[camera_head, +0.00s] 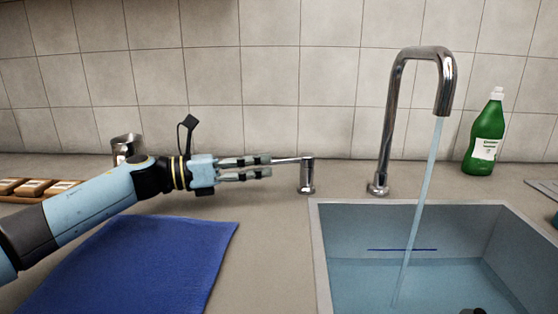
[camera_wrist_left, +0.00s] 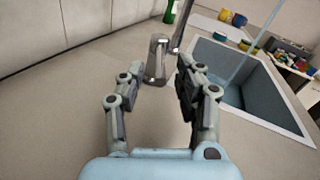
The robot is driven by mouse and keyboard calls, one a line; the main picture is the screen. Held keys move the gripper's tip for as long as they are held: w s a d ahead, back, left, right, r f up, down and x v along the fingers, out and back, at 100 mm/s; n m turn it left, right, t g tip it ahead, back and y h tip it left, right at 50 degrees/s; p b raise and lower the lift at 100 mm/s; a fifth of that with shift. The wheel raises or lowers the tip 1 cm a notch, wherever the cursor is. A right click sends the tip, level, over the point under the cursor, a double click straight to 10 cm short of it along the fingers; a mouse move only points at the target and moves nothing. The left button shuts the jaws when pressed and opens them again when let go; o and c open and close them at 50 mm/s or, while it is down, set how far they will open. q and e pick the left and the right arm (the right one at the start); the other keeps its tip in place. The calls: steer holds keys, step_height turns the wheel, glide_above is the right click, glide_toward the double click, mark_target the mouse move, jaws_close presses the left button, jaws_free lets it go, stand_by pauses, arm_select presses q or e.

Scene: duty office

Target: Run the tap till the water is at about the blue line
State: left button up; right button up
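The tall chrome tap (camera_head: 391,120) is running; a stream of water (camera_head: 420,215) falls from its spout into the sink (camera_head: 317,255). Water (camera_head: 440,285) stands in the sink, its surface a little below the blue line (camera_head: 402,249) on the back wall. The chrome lever post (camera_head: 307,178) stands left of the sink, its lever pointing left toward my left gripper (camera_head: 270,166). In the left wrist view, my left gripper (camera_wrist_left: 160,68) has its fingers apart, with the lever post (camera_wrist_left: 156,62) just beyond the tips. I cannot tell whether a finger touches the lever. My right gripper is not identifiable.
A green bottle (camera_head: 485,138) stands behind the sink at the right. A blue cloth (camera_head: 150,265) lies on the counter below my left arm. A chrome cylinder (camera_head: 126,147) and a wooden tray (camera_head: 38,190) are at the left. A dark shape (camera_head: 474,311) shows at the bottom edge.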

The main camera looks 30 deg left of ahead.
mark_target(301, 159)
arm_select(q)
steer(key=x, duration=0.5)
steer(key=shift+p, duration=0.3)
steer(key=shift+c, duration=0.2)
jaws_close()
